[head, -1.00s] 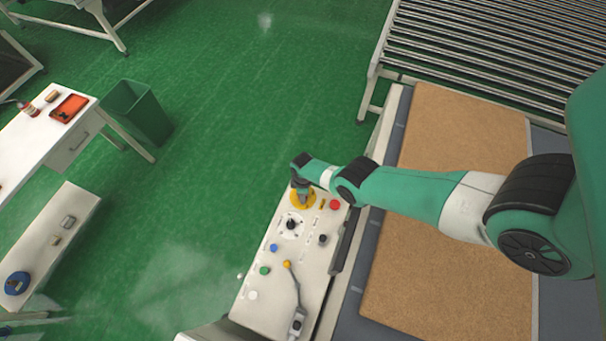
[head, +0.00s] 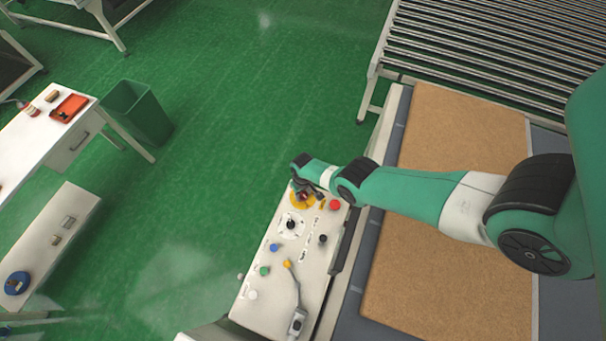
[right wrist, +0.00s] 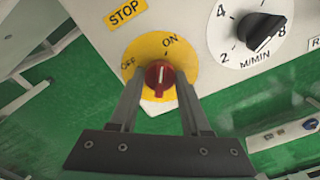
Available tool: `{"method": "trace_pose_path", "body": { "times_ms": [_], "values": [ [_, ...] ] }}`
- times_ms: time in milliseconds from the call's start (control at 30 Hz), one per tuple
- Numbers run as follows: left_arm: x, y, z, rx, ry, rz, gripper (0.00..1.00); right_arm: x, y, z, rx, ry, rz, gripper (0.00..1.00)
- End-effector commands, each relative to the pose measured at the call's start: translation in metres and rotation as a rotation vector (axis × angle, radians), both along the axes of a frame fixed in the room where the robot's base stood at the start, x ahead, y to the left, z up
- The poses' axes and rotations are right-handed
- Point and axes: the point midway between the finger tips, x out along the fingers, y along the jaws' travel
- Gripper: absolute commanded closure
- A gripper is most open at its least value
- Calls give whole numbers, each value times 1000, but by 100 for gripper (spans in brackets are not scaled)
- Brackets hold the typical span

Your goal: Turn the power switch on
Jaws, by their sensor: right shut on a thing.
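The power switch is a red knob (right wrist: 160,79) with a white line, on a round yellow plate (right wrist: 181,52) marked OFF and ON. The white line stands nearly upright in the right wrist view, pointing roughly toward ON. My right gripper (right wrist: 160,86) is shut on the knob, one finger on each side of it. In the head view, my right gripper (head: 304,193) is at the yellow plate near the far end of the white control panel (head: 262,310). My left gripper is not in view.
A red button (head: 334,204) sits right beside the switch, and a black dial (head: 291,225) sits nearer on the panel. Several other buttons and a cabled box (head: 297,321) are there too. A brown board (head: 440,245) lies to the right.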

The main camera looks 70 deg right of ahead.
Motion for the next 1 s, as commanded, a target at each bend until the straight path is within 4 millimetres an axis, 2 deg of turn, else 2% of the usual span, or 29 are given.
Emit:
{"method": "trace_pose_path", "body": {
  "times_ms": [333,933,967,1000],
  "values": [
    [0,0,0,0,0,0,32,0,0,0,-1,-1,-175,100],
    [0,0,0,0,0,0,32,0,0,0,-1,-1,-214,100],
    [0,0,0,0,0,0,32,0,0,0,-1,-1,-214,47],
    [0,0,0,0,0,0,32,0,0,0,-1,-1,-213,40]
  ]
}}
